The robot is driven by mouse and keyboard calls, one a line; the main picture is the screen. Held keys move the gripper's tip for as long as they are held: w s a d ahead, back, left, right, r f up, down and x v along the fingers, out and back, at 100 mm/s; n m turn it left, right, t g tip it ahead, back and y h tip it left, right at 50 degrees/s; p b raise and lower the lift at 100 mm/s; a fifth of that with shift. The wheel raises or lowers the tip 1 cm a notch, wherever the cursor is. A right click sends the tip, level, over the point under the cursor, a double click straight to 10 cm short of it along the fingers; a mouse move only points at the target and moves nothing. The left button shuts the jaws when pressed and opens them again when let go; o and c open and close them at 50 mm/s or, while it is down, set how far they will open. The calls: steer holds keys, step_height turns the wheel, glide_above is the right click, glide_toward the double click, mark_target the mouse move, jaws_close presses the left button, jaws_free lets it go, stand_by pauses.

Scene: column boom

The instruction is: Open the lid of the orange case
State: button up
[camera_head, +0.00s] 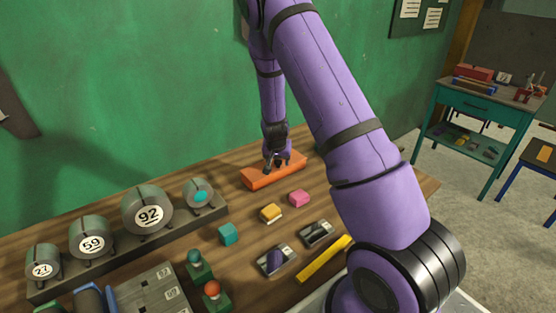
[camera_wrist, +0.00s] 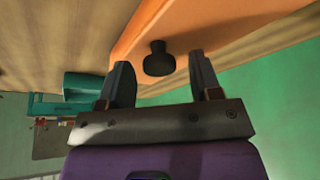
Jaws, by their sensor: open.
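The orange case (camera_head: 272,174) lies on the wooden table near the green wall in the head view. In the wrist view the orange case (camera_wrist: 200,28) fills the upper middle, with a dark round knob (camera_wrist: 159,59) standing out from it. My gripper (camera_head: 277,164) is at the case from above. In the wrist view my gripper (camera_wrist: 163,75) has its two fingers apart, one on each side of the knob, with gaps showing between. Whether the fingertips touch the case is hard to tell. The lid appears shut.
A yellow block (camera_head: 271,213), a pink block (camera_head: 300,198) and a teal cube (camera_head: 228,234) lie in front of the case. A rack of numbered grey cylinders (camera_head: 148,210) stands to the left. A yellow bar (camera_head: 323,259) lies near the front. The green wall (camera_head: 130,90) is close behind.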

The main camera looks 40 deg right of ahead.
steer(key=shift+c, duration=0.4)
jaws_close()
